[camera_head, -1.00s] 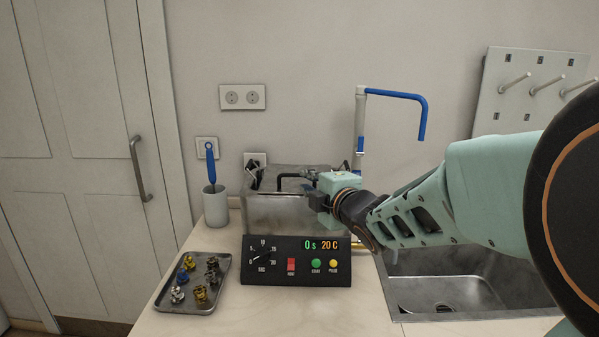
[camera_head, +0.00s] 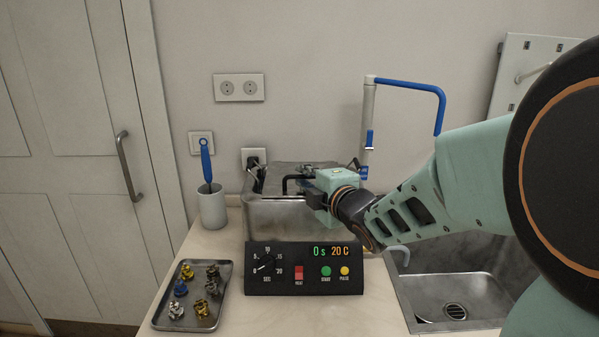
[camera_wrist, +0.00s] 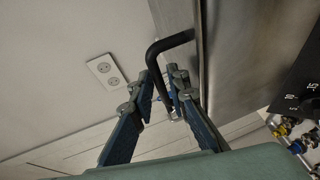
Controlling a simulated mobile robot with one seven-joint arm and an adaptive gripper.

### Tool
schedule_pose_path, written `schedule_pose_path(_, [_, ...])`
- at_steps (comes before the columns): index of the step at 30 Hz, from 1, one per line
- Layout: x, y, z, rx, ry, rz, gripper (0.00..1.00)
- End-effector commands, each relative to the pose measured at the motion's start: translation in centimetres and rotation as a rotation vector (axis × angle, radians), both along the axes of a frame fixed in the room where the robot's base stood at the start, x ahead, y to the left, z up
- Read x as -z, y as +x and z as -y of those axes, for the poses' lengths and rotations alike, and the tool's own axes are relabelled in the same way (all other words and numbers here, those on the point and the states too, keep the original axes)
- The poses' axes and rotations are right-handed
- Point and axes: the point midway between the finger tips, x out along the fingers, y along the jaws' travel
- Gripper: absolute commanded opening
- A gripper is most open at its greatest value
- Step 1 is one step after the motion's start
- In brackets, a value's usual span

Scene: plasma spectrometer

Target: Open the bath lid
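The bath (camera_head: 285,217) is a grey metal tank at the back of the counter, behind a black control panel. Its lid (camera_head: 283,168) lies flat and closed on top. A black bent lid handle (camera_head: 288,182) shows at the front of the lid. My gripper (camera_head: 306,177) is at the handle from the right, partly hiding the lid. In the wrist view, the handle (camera_wrist: 154,68) passes between the two fingers of my gripper (camera_wrist: 160,82), which stand apart with gaps visible. Contact with the handle is not clear.
The control panel (camera_head: 303,268) reads 0 s and 20 C. A tray (camera_head: 207,324) with several small metal parts lies at the front left. A cup with a blue-handled brush (camera_head: 206,165) stands left of the bath. A sink (camera_head: 440,285) and blue-tipped tap (camera_head: 410,86) are right.

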Motion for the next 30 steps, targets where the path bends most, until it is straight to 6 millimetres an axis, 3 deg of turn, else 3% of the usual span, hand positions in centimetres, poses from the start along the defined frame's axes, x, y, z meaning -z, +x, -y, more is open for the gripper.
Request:
schedule_pose_path(13, [0.1,-0.1,0.1,0.0,0.0,0.0,0.15])
schedule_pose_path(18, [0.09,-0.11,0.08,0.0,0.0,0.0,0.0])
schedule_pose_path(30, [0.07,-0.11,0.07,-0.001,0.0,0.0,0.0])
